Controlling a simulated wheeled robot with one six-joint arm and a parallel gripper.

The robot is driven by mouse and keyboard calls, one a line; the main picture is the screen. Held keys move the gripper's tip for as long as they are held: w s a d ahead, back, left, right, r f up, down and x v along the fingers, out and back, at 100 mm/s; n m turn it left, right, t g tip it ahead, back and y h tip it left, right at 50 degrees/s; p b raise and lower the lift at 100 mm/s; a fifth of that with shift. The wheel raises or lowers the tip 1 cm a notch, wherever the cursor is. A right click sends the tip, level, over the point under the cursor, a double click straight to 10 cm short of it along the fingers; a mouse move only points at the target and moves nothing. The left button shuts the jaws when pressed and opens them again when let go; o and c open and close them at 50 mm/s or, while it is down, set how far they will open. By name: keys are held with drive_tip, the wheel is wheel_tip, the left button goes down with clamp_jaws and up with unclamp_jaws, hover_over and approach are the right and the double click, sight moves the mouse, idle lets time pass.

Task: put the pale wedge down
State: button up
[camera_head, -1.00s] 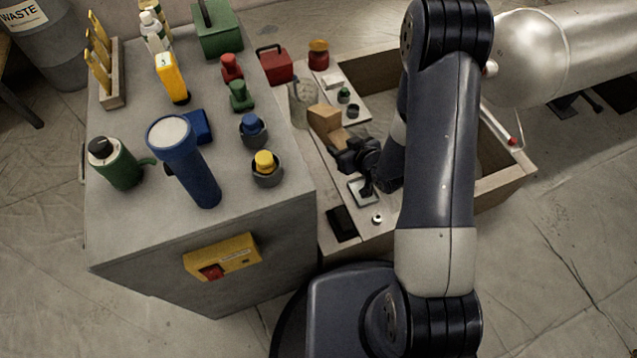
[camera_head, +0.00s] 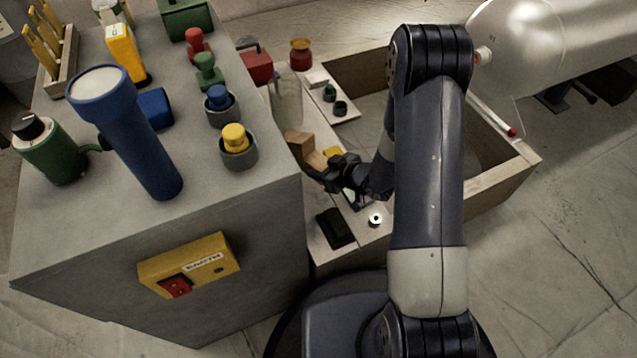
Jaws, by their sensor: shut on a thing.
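My gripper (camera_head: 334,174) is low over the bench strip beside the grey cabinet, at the near left part of the wooden-walled box. It is shut on the pale wedge (camera_head: 316,161), a tan wooden piece at its left side. The fingertips and the wedge's underside are partly hidden, so I cannot tell whether the wedge touches the surface. A tan block-like part (camera_head: 299,145) shows directly behind the wedge; I cannot tell whether it is the same piece. A small pale plate (camera_head: 353,199) lies under my gripper, mostly covered.
A black pad (camera_head: 335,228) and a small white ring (camera_head: 375,220) lie nearer. A clear jar (camera_head: 287,103) and a yellow piece (camera_head: 332,153) are close by. The grey cabinet (camera_head: 255,207) stands left, bearing a blue torch (camera_head: 128,130). The wooden box (camera_head: 487,180) is open to the right.

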sight(321, 188)
wheel_tip(321, 188, down, 6)
drive_tip(key=shift+r+b, duration=0.15)
drive_tip(key=shift+b, duration=0.95)
drive_tip(key=o, duration=1)
drive_tip(key=shift+f, duration=0.2)
drive_tip(key=shift+r, duration=0.25)
drive_tip(key=p+v, duration=0.4)
drive_tip(key=v, duration=0.6)
drive_tip(key=shift+s+d+r, duration=0.2)
drive_tip(key=shift+d+r, duration=0.05)
drive_tip(key=shift+s+d+r, duration=0.25)
drive_tip(key=shift+s+d, duration=0.05)
drive_tip(key=shift+s, duration=0.1)
